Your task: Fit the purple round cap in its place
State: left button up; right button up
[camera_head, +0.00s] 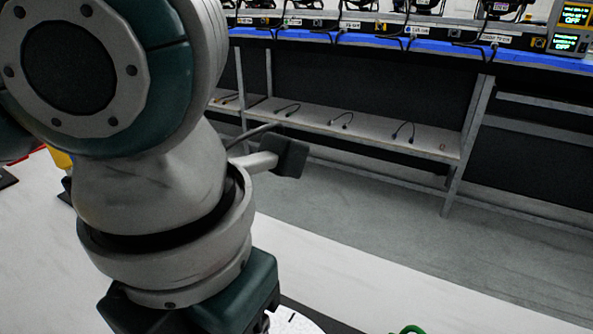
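No purple round cap shows in the head view, and I cannot make out its place. My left arm fills the left side of the picture, large and close. It hides much of what lies behind it. The fingers of my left gripper do not show; the arm runs out of the picture at the bottom. My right arm and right gripper do not show either.
A long bench (390,43) with a blue edge carries several dark devices with cables at the back. A lower shelf (371,133) holds short cables. Display boxes (571,26) stand at the right. A green thing (411,330) peeks in at the bottom edge. Grey floor (420,235) is clear.

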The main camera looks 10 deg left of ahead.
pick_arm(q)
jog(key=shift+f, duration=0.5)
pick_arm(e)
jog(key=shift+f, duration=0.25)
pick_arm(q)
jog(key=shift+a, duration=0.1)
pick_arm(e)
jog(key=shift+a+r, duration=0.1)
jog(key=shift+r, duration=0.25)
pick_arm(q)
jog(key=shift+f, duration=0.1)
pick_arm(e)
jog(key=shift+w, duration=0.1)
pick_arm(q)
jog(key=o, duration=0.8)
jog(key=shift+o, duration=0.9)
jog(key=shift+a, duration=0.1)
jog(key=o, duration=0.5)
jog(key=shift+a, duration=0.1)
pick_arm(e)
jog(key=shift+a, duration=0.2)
